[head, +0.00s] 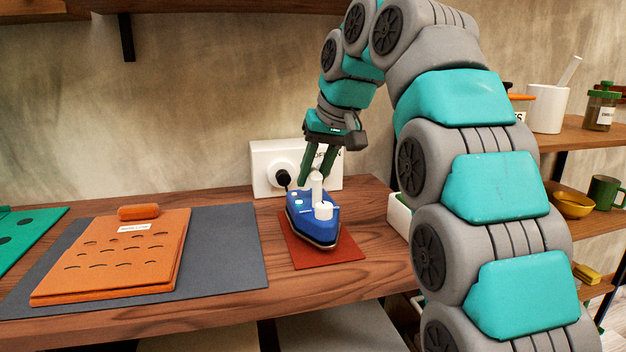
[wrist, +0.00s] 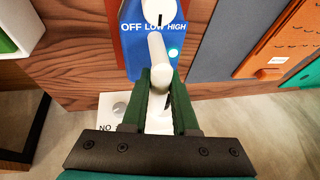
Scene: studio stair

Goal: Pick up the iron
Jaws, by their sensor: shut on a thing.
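The iron (head: 300,224) is blue with white parts on top and rests on a dark red mat (head: 335,252) on the wooden bench. In the wrist view its blue top (wrist: 130,52) carries the words OFF, LOW and HIGH, a white dial (wrist: 158,10) and a lit green dot. My gripper (head: 317,172) reaches down from above and behind the iron. In the wrist view the two green fingers (wrist: 161,80) are shut on the iron's white handle (wrist: 157,50). The iron's underside is hidden.
A white wall box (head: 262,156) with a black knob stands close behind the iron. An orange padded board (head: 110,262) lies on a grey mat (head: 232,245) to the left. A small white bin (head: 399,215) is at the bench's right end. Shelves with a mug (head: 606,191) are farther right.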

